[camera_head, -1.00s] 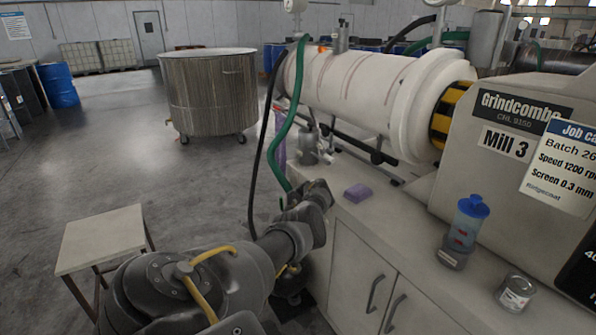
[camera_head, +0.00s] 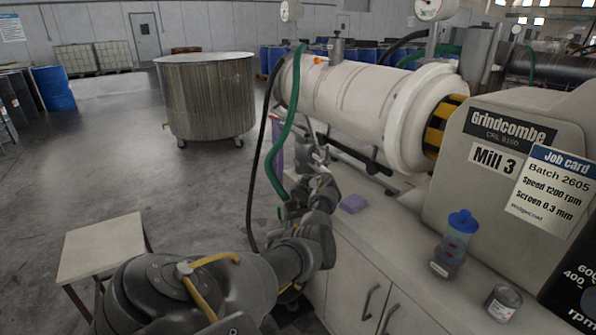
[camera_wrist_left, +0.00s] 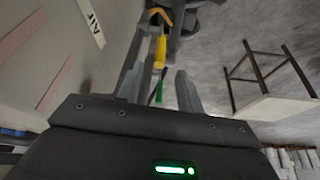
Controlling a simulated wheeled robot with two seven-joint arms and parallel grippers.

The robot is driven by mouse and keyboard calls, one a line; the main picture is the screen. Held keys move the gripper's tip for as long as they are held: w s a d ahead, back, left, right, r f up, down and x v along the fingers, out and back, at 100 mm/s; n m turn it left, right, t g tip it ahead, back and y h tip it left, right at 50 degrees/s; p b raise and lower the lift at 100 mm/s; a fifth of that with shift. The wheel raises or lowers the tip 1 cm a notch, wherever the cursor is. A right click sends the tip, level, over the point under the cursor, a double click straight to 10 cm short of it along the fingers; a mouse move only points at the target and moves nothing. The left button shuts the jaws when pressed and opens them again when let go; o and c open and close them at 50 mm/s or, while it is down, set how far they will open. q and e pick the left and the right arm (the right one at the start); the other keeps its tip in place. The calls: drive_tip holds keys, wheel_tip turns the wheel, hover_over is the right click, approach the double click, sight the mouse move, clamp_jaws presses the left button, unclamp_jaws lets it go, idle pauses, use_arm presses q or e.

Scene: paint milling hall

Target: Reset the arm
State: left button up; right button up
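My left arm comes in from the lower left in the head view. Its gripper (camera_head: 290,210) is near the end of the green hose, beside the bench, and its fingers are largely hidden there. In the left wrist view, the two fingers (camera_wrist_left: 158,85) stand apart, and I see nothing clearly held between them. Yellow and green parts (camera_wrist_left: 160,52) show in the gap; I cannot tell whether they touch the fingers. My right gripper is in neither current view.
The bench with Mill 3 (camera_head: 495,160) stands to the right. A stool (camera_head: 102,247) stands at left. A wheeled vat (camera_head: 208,100) stands behind; the floor between is clear.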

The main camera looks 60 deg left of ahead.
use_arm(q)
drive_tip(key=shift+d+r, duration=0.25)
drive_tip(key=shift+r, duration=0.35)
use_arm(e)
drive_tip(key=shift+a+r, duration=0.2)
drive_tip(key=shift+a, duration=0.1)
use_arm(q)
drive_tip(key=shift+s, duration=0.1)
